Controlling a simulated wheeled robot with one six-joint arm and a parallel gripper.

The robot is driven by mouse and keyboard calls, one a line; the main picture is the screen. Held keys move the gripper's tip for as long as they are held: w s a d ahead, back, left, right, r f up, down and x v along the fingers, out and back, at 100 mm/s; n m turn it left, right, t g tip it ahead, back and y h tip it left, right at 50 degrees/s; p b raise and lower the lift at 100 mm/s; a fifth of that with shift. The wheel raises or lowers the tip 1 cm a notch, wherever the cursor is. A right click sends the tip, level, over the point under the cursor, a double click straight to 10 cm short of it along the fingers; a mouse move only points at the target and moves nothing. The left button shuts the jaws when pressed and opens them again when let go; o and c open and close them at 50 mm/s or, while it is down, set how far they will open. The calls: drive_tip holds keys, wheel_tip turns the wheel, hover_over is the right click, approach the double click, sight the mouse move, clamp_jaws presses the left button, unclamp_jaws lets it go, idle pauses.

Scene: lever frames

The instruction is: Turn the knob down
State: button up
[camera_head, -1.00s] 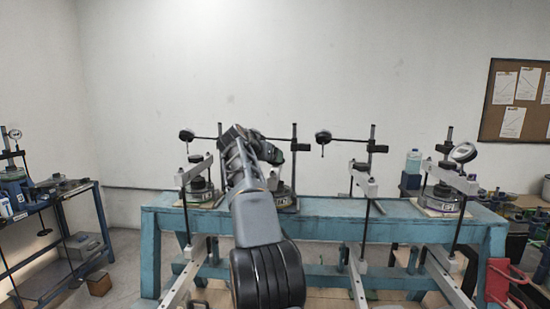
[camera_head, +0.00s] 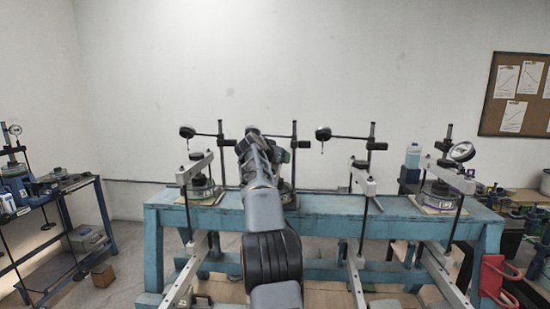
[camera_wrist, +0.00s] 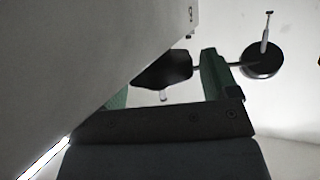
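My gripper (camera_head: 268,146) is at the far end of my arm, above the blue bench's back half, partly hidden by my wrist. In the wrist view my gripper (camera_wrist: 165,85) is open, with a wide gap between its green fingers. A dark rounded piece (camera_wrist: 163,69) shows in or beyond that gap; I cannot tell whether it is the knob or whether it touches a finger. A pale diagonal surface (camera_wrist: 70,60) covers the left of the wrist view and partly hides the left finger. I cannot single out the knob for certain.
The blue bench (camera_head: 330,229) carries several lever frames with pale beams (camera_head: 362,180) and thin rods. Dial gauges (camera_head: 323,133) on stands rise behind; a round dark gauge (camera_wrist: 262,62) is in the wrist view. A side table (camera_head: 72,184) stands left, with open floor between.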

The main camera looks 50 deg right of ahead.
drive_tip(key=c, duration=0.7)
drive_tip(key=m+g+p, duration=0.2)
drive_tip(key=p, duration=0.1)
drive_tip(key=r+g+p, duration=0.1)
drive_tip(key=shift+w+m+h, duration=0.25)
drive_tip(key=shift+m+h, duration=0.15)
drive_tip(key=shift+c, duration=0.2)
drive_tip(key=shift+f+m+g+p, duration=0.15)
drive_tip(key=shift+m+g+p, duration=0.45)
drive_tip(key=shift+g+p, duration=0.5)
drive_tip(key=shift+f+m+p, duration=0.25)
drive_tip(key=shift+m+p, duration=0.15)
drive_tip(key=shift+p, duration=0.05)
drive_tip(key=shift+s, duration=0.1)
drive_tip(key=o, duration=0.9)
drive_tip(key=shift+c, duration=0.2)
drive_tip(key=shift+a, duration=0.1)
drive_tip(key=b+v, duration=0.2)
drive_tip(key=v, duration=1.1)
drive_tip(key=shift+a, duration=0.3)
